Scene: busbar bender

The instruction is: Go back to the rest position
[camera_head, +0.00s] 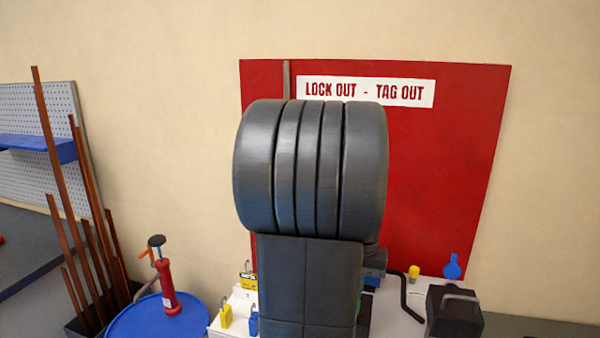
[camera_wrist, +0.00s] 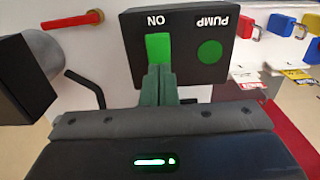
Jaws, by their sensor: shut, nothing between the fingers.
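My gripper (camera_wrist: 160,76) shows in the wrist view with its two dark green fingers closed together and nothing between them. The fingertips are at the lower edge of a green rocker switch (camera_wrist: 158,47) on a black pump box (camera_wrist: 190,20). I cannot tell whether they touch it. The box is marked ON and PUMP, upside down in this view, and has a round green button or light (camera_wrist: 209,52). In the head view my own dark arm fills the middle and hides my gripper and most of the box.
A red LOCK OUT - TAG OUT board (camera_head: 440,160) is behind my arm. A blue drum (camera_head: 130,322) with a red-handled tool (camera_head: 168,288) and upright copper bars (camera_head: 60,190) are left. A bent black lever (camera_head: 403,300) and black box (camera_head: 452,310) are right. Padlocks (camera_wrist: 282,25) hang nearby.

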